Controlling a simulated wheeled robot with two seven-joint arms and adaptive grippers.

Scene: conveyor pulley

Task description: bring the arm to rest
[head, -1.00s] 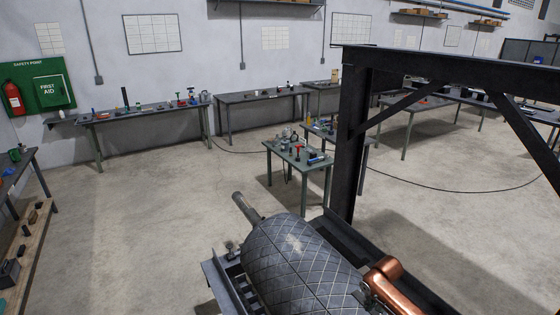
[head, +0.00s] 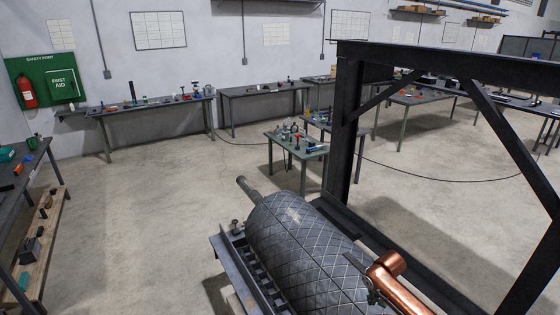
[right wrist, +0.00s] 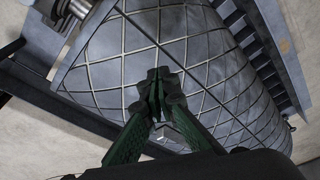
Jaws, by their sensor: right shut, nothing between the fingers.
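The conveyor pulley (head: 300,240) is a large grey drum with a diamond-pattern surface and a shaft stub at its far end. It lies in a dark metal frame (head: 228,262). My right arm, copper coloured, comes in at the lower right of the head view. Its dark gripper (head: 364,282) shows small over the pulley's near right side. In the right wrist view the green fingers (right wrist: 158,92) are together and empty, in front of the pulley's surface (right wrist: 130,60). Whether they touch it I cannot tell. My left gripper is not in view.
A black gantry post (head: 342,130) and beam stand right of the pulley. A small green table (head: 312,153) with tools stands beyond it. Workbenches line the back wall, and a bench (head: 40,165) stands at the left. Open concrete floor lies between the pulley and the left bench.

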